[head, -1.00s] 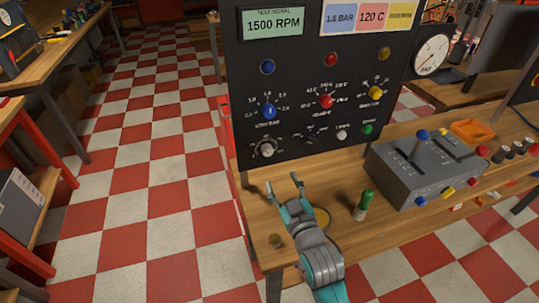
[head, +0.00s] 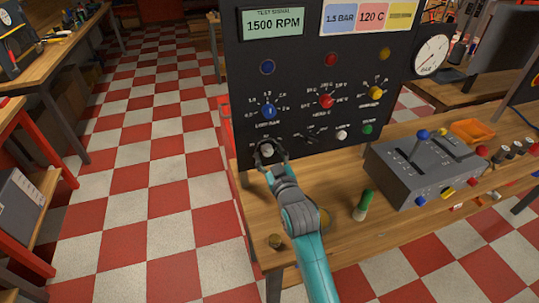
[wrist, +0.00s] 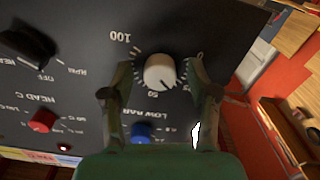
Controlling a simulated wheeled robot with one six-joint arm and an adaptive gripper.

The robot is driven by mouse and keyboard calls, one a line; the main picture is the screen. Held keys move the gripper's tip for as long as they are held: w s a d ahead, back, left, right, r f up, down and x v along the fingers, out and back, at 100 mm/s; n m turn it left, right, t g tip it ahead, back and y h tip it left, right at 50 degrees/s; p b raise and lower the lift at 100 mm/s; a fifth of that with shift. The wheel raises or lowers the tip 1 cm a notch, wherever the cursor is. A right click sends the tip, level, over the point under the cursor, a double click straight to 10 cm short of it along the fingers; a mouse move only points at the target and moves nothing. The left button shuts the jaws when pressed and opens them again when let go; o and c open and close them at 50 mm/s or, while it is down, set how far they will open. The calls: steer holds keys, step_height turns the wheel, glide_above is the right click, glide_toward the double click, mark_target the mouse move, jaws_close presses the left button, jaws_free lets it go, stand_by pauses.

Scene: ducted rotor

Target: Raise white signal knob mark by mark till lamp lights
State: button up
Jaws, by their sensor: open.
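The white signal knob (wrist: 159,71) sits low on the black panel, upside down in the wrist view, with a dial scale around it marked 50 and 100. In the head view the knob (head: 267,149) is partly covered by my gripper (head: 270,152). My gripper is open, with one finger on each side of the knob; the wrist view shows the fingers (wrist: 157,82) apart from it. I cannot tell how deep they reach along it. The lamps on the panel, blue (head: 267,67), red (head: 331,59) and yellow (head: 384,54), look dark. The display (head: 273,22) reads 1500 RPM.
A blue knob (head: 269,111) and a red knob (head: 326,101) sit above on the panel. A black switch (wrist: 28,46) is beside the white knob. A green-topped object (head: 363,204) and a grey lever box (head: 425,170) stand on the bench to the right.

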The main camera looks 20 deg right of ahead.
steer(key=shift+w, duration=0.1)
jaws_close()
steer(key=shift+m, duration=2.3)
jaws_free()
